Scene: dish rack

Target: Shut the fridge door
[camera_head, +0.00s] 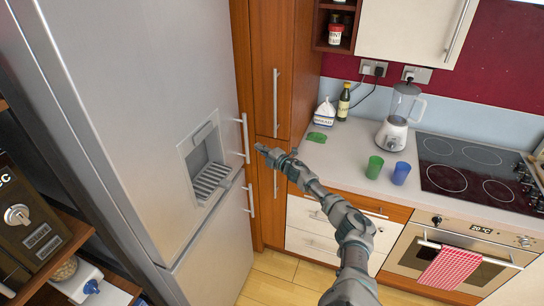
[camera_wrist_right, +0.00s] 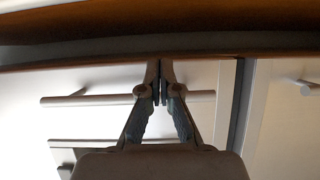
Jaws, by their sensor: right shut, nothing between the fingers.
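The silver fridge (camera_head: 150,60) stands at the left in the head view, with a dispenser recess (camera_head: 208,165) in its upper door. An upright handle (camera_head: 245,138) is on the upper door's right edge, and a lower handle (camera_head: 249,200) is on the door below. I cannot tell how far the upper door stands from its frame. My right gripper (camera_head: 262,150) is shut and empty, just right of the upper handle in the picture; contact cannot be told. My left gripper is not in view.
A tall wooden cabinet (camera_head: 283,60) stands right of the fridge. The counter (camera_head: 335,165) holds green (camera_head: 374,167) and blue (camera_head: 401,173) cups and a blender (camera_head: 393,130). White drawers (camera_head: 310,215) and an oven (camera_head: 455,255) are below.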

